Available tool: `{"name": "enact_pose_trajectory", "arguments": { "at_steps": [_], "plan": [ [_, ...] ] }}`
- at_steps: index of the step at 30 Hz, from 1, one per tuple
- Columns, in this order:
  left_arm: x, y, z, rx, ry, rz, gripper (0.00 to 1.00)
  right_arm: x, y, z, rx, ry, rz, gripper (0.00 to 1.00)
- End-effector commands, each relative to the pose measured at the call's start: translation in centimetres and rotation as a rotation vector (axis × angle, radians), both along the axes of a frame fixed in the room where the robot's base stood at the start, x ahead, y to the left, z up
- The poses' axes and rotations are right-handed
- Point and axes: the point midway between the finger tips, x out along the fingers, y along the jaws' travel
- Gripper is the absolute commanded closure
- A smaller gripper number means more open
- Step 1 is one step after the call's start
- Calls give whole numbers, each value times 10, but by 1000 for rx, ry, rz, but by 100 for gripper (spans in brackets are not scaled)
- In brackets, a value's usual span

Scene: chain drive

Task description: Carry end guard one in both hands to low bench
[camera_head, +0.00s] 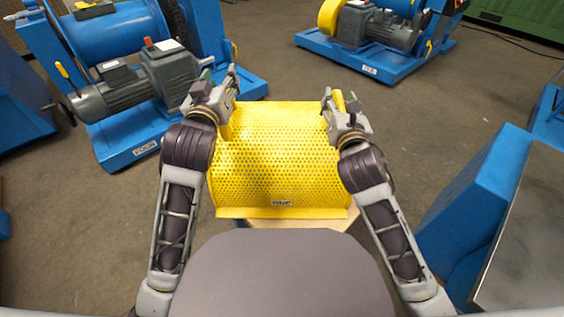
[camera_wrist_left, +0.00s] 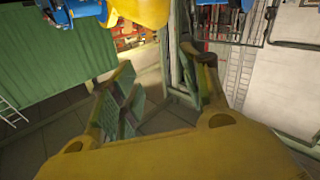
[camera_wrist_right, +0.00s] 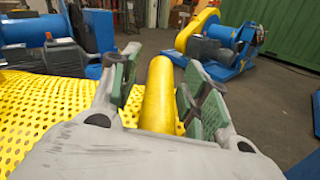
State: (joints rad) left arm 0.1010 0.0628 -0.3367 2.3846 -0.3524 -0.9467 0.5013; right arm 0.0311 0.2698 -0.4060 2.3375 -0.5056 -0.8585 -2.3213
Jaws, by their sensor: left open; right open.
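End guard one, a yellow perforated sheet guard (camera_head: 280,165) with a small label at its near edge, lies in front of me in the head view, between my arms. Its right side also shows in the right wrist view (camera_wrist_right: 40,105). My right gripper (camera_head: 338,97) is open, with a yellow bar handle (camera_wrist_right: 158,95) lying between its fingers. My left gripper (camera_head: 228,82) is open at the guard's far left corner. In the left wrist view no handle shows between its fingers (camera_wrist_left: 165,85). I cannot tell which thing is the low bench.
A pale wooden surface (camera_head: 310,224) shows under the guard's near edge. A blue machine with a grey motor (camera_head: 140,85) stands close at the left, another (camera_head: 375,45) at the back. A blue, grey-topped block (camera_head: 475,205) is at the right. Floor is clear right of the guard.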

Motion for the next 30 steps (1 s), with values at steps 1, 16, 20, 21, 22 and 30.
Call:
{"name": "enact_pose_trajectory", "arguments": {
  "at_steps": [1, 16, 20, 21, 22, 30],
  "plan": [
    [0, 0, 7, -1, -4, 0, 54, 0, 0, 0, 0, 0, 0, 54],
    [0, 0, 37, 0, -1, 0, 54, 0, 0, 0, 0, 0, 0, 54],
    [0, 0, 37, 0, -1, 0, 54, 0, 0, 0, 0, 0, 0, 54],
    [0, 0, 37, 0, -1, 0, 54, 0, 0, 0, 0, 0, 0, 54],
    [0, 0, 37, 0, -1, 0, 54, 0, 0, 0, 0, 0, 0, 54],
    [0, 0, 38, 0, 0, 0, 54, 0, 0, 1, 0, 0, 0, 54]
  ]
}}
